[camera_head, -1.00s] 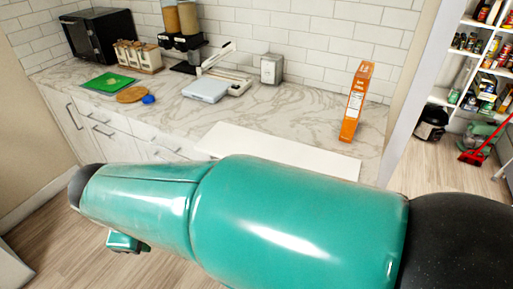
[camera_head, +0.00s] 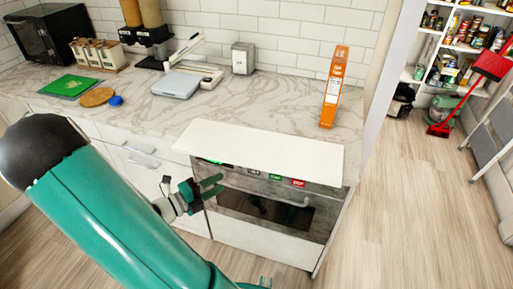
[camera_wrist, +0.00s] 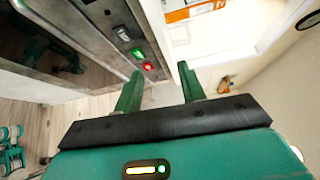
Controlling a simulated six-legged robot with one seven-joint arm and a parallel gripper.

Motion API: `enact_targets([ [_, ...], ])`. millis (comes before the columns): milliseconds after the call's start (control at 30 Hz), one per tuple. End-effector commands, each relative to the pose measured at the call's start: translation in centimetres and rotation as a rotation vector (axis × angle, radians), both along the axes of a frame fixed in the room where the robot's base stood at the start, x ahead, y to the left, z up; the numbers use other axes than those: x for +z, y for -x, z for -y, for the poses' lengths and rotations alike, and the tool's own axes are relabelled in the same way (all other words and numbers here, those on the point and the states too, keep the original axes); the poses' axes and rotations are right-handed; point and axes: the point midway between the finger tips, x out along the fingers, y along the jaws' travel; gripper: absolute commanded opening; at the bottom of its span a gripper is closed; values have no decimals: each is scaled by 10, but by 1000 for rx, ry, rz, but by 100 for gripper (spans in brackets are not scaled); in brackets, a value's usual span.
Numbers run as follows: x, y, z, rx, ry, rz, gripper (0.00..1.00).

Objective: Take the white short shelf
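The white short shelf (camera_head: 262,147) is a flat white board lying along the front of the marble counter, above the oven front. My gripper (camera_head: 213,186) is in front of the oven's left side, below the board's front edge and apart from it. Its two green fingers are spread with nothing between them. In the wrist view, my gripper (camera_wrist: 159,72) shows both fingers apart, with the board's pale edge probably just beyond them.
The oven (camera_head: 268,205) is below the board. An orange box (camera_head: 334,88) stands behind it on the counter. A scale (camera_head: 178,86), cutting boards and dispensers are farther left. A red broom (camera_head: 470,92) and stocked shelves are at right.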

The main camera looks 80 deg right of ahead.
Motion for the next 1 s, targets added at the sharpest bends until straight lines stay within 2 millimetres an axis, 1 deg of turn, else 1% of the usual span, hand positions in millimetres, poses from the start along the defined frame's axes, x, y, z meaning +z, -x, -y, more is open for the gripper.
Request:
enact_targets([
  [33,-2,1,4,9,-8,-41,40],
  [167,-2,8,15,15,-15,-76,40],
  [500,-2,43,64,15,-15,-69,40],
  [600,-1,49,72,17,-14,-68,40],
  [767,0,57,80,16,-13,-68,40],
  [1000,3,80,107,15,-15,-68,40],
])
